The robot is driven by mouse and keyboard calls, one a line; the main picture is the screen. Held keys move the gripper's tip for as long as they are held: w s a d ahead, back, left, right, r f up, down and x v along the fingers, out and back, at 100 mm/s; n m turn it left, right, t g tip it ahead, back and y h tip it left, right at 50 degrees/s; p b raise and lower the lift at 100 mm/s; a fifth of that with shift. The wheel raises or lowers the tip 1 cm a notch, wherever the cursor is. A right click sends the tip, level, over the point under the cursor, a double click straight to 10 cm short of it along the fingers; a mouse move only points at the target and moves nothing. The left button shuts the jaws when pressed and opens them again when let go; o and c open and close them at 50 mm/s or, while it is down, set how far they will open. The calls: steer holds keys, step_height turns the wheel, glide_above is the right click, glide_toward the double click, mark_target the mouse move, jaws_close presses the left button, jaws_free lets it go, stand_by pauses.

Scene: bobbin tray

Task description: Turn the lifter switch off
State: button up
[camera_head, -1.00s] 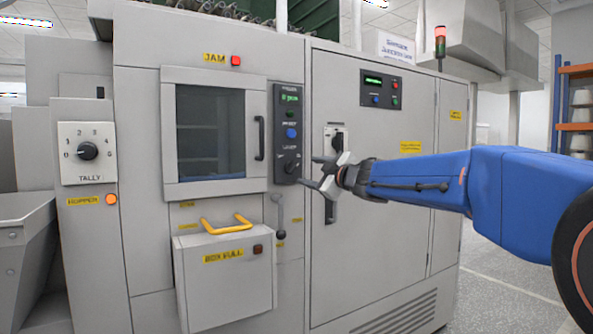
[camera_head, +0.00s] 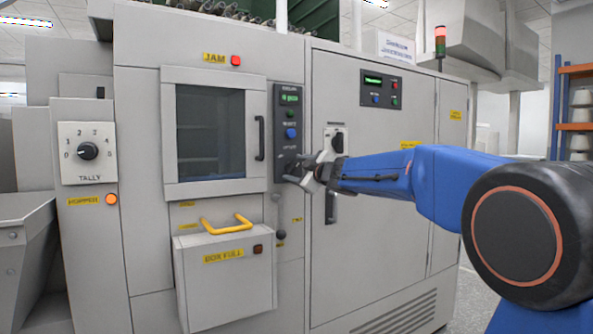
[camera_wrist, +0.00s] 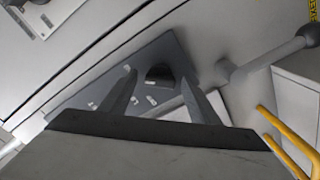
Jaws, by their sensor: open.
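The lifter switch is a black knob at the bottom of the dark control panel (camera_head: 281,149). In the head view my gripper hides most or all of it. In the wrist view the knob (camera_wrist: 160,74) shows just beyond and between my fingertips, with small white marks beside it. I cannot tell which mark it points to. My gripper (camera_head: 294,170) is open and empty in front of the panel's lower end. In the wrist view its two fingers (camera_wrist: 158,80) stand on either side of the knob; whether they touch it is not clear.
A grey lever (camera_head: 280,220) hangs just below the panel. The box with a yellow handle (camera_head: 227,223) juts out at lower left. A windowed door (camera_head: 210,134) is left of the panel, and a tall plate with a black handle (camera_head: 331,205) is to its right.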

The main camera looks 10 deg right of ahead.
steer(key=c, duration=1.1)
steer(key=shift+o, duration=0.2)
steer(key=shift+n, duration=0.3)
steer(key=n, duration=1.1)
steer(key=shift+f+n, duration=0.1)
steer(key=shift+n, duration=2)
